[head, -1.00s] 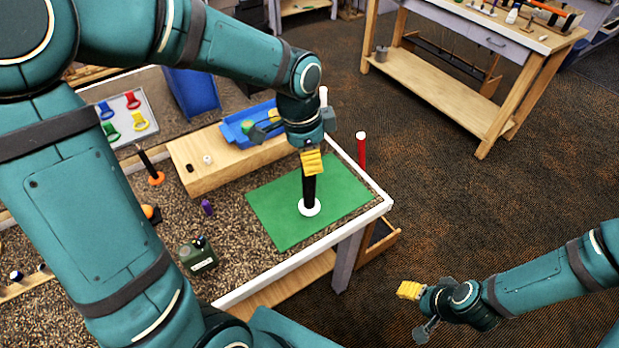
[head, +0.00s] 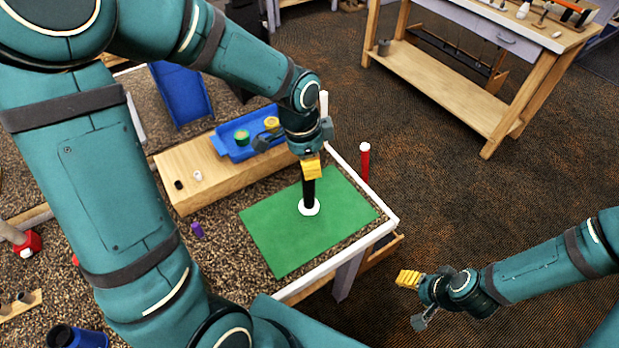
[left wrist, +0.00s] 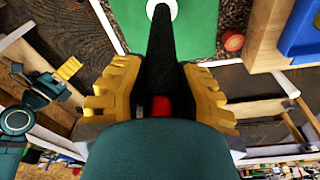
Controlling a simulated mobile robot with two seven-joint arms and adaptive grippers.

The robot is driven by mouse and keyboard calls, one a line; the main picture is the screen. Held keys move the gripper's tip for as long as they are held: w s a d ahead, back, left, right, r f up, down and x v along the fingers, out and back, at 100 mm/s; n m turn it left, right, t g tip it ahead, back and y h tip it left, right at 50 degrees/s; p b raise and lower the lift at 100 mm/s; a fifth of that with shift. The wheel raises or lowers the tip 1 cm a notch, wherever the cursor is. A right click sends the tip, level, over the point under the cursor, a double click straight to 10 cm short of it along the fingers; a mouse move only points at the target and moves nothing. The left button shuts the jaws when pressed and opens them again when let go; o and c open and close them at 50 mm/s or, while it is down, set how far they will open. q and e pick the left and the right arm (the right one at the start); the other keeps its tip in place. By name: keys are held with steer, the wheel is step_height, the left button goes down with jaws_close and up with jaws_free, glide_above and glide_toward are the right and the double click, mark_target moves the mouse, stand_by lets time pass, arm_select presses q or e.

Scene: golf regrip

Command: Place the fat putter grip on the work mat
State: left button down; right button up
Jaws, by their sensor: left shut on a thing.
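The fat putter grip (head: 309,190) is black, with a white round lower end. My left gripper (head: 311,169) is shut on its upper part and holds it upright over the green work mat (head: 275,245). In the left wrist view the black grip (left wrist: 172,55) runs between the yellow fingers toward the mat (left wrist: 205,25). I cannot tell whether its white end touches the mat. My right gripper (head: 408,279) is off to the lower right over the floor, away from the table; its finger opening is not clear.
A wooden block (head: 185,160) and a blue tray (head: 232,148) stand behind the mat. A red post with a white top (head: 365,165) stands by the table's right edge. A small purple object (head: 197,230) lies left of the mat. The mat's front is clear.

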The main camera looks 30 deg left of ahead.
mark_target(309, 184)
arm_select(q)
step_height(309, 184, down, 4)
steer(key=shift+w+f, duration=0.1)
stand_by(0.4)
steer(key=shift+f+b, duration=0.15)
steer(key=shift+b, duration=0.25)
steer(key=c, duration=0.8)
jaws_free()
